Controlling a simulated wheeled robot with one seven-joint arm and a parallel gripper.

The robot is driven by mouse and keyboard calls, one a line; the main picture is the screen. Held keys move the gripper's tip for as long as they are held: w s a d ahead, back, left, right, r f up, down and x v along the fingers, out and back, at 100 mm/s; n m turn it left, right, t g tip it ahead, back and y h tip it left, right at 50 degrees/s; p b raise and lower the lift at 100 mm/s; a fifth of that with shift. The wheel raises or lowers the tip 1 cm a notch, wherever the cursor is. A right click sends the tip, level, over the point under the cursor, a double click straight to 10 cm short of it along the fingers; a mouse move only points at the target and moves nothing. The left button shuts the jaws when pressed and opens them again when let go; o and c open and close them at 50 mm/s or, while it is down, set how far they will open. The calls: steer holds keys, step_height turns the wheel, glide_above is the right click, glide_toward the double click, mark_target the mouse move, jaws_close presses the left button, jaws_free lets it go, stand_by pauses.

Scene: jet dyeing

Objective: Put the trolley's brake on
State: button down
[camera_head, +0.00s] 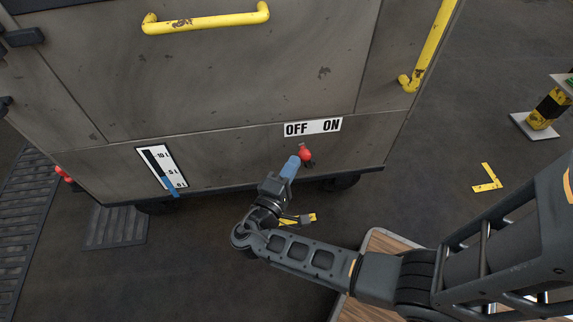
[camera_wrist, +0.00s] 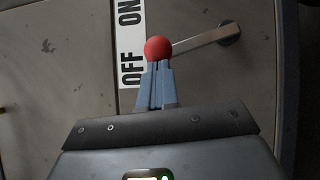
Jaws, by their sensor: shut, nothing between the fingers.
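The grey trolley (camera_head: 230,95) fills the upper part of the head view. Its white OFF/ON label (camera_head: 313,127) sits low on the panel, with OFF left and ON right. Below it is the brake lever's red knob (camera_head: 306,153). In the wrist view the red knob (camera_wrist: 158,48) tops a flat metal lever (camera_wrist: 200,40) running to a round dark pivot (camera_wrist: 229,33). The knob lies between the two words, nearer OFF. My gripper (camera_head: 293,162) is shut and empty, its blue fingertips (camera_wrist: 158,68) at the knob's OFF side. I cannot tell whether they touch it.
A yellow handle (camera_head: 206,19) crosses the panel above, and another yellow bar (camera_head: 428,45) stands at the right edge. A level gauge (camera_head: 162,169) is left of the lever. A striped post (camera_head: 549,106) stands far right. Floor between is open, with yellow corner marks (camera_head: 487,179).

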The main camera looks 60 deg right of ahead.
steer(key=s+d+r+m+t+y+p, duration=0.1)
steer(key=s+d+r+m+y+p, duration=0.1)
steer(key=s+d+m+y+p, duration=0.3)
steer(key=shift+s+d+m+p, duration=0.45)
steer(key=shift+s+m, duration=0.35)
steer(key=shift+s, duration=0.35)
steer(key=shift+s, duration=0.1)
